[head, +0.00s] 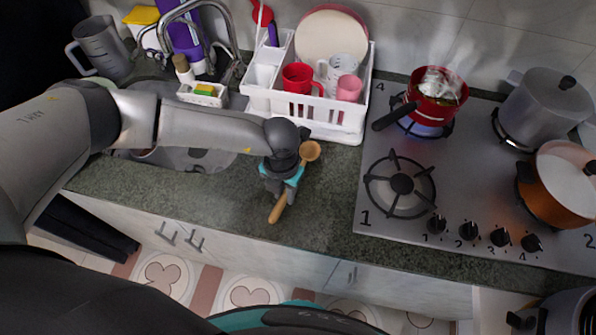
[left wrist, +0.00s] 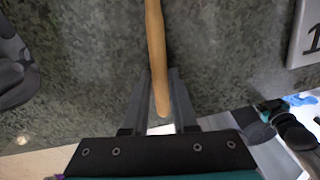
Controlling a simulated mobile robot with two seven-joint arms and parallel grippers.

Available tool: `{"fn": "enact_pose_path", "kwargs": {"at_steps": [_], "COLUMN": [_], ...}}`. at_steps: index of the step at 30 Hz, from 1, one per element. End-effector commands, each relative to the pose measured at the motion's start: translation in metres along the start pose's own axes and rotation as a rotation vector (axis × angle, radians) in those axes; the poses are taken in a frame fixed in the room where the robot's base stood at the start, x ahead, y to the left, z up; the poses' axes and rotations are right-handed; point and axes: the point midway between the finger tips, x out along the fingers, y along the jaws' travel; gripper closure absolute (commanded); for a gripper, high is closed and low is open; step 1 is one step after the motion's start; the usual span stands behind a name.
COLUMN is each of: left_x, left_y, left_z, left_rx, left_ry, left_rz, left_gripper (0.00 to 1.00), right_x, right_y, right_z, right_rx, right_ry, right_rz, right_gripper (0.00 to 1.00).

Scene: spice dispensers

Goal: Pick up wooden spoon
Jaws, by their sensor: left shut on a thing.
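The wooden spoon (head: 310,151) is over the dark green counter in front of the dish rack, with its bowl toward the rack and its handle slanting toward the front edge. My left gripper (head: 284,189) is shut on the spoon's handle, coming from above. In the left wrist view the handle (left wrist: 155,45) runs between the two fingers (left wrist: 159,85), its end near the palm. I cannot tell whether the spoon touches the counter or is just above it. My right gripper does not show.
A white dish rack (head: 350,117) with cups and a plate stands behind the spoon. The stove (head: 450,184) is to the right, with a red pot (head: 437,105) on a lit burner. The sink and faucet (head: 237,45) are to the left. Counter right of the spoon is clear.

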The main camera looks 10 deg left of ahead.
Motion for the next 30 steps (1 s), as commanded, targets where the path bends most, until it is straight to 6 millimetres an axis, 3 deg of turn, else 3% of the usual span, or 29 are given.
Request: {"fn": "enact_pose_path", "kwargs": {"at_steps": [3, 20, 26, 30], "left_x": [0.000, -0.002, -0.016, -0.041], "left_y": [0.000, 0.000, 0.000, 0.000], "left_z": [0.000, 0.000, 0.001, 0.001], "left_rx": [0.000, -0.001, -0.001, 0.000], "left_ry": [0.000, -0.001, -0.001, -0.004], "left_rz": [0.000, 0.000, -0.001, -0.001], "left_gripper": [1.00, 1.00, 1.00, 1.00], "right_x": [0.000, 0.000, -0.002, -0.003], "right_y": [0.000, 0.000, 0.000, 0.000], "right_z": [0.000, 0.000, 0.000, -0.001], "right_rx": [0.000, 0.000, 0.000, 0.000], "right_ry": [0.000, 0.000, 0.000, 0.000], "right_rz": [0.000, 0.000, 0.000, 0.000], "right_gripper": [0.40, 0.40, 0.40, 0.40]}}
